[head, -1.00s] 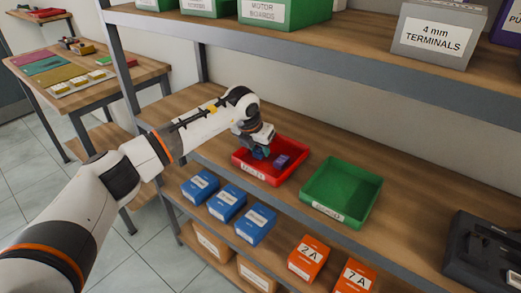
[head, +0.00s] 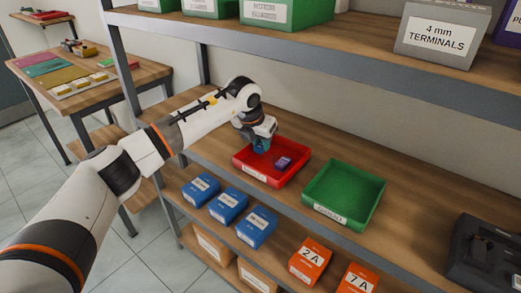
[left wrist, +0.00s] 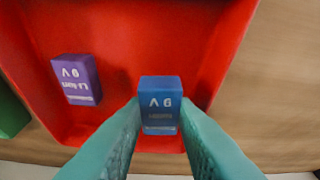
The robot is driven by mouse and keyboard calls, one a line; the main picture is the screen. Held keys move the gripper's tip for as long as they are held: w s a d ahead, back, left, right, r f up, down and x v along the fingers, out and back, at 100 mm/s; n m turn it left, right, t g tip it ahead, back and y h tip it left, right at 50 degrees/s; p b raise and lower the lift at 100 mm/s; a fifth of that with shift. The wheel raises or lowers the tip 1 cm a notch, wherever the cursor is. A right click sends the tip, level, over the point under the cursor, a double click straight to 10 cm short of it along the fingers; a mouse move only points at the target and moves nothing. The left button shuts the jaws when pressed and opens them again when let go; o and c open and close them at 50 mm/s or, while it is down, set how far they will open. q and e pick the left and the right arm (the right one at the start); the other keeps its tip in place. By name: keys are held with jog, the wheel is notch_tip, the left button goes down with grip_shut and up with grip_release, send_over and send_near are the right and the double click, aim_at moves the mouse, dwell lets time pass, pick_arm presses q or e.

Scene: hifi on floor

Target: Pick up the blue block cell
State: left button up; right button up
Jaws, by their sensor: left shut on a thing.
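The blue block cell (left wrist: 160,104) is between the teal fingers of my left gripper (left wrist: 160,125) in the left wrist view. The fingers are shut on its sides. In the head view my left gripper (head: 261,147) is over the left part of the red bin (head: 262,178), and the blue cell is hard to tell from the teal fingers there. A purple block cell (head: 284,163) lies in the same bin; it also shows in the left wrist view (left wrist: 76,79), apart from the gripper. My right gripper is not in view.
An empty green bin (head: 343,194) stands right of the red bin on the wooden shelf. Blue boxes (head: 228,207) and orange boxes (head: 310,260) sit on the shelf below. A dark device (head: 485,255) stands at the right. An upper shelf (head: 330,60) overhangs behind.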

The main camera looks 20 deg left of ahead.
pick_arm(q)
jog(key=s+a+b, duration=0.4)
jog(key=s, duration=1.3)
jog(key=shift+s+a+r, duration=0.15)
jog(key=shift+s+r, duration=0.15)
jog(key=shift+r, duration=0.15)
dwell(0.4)
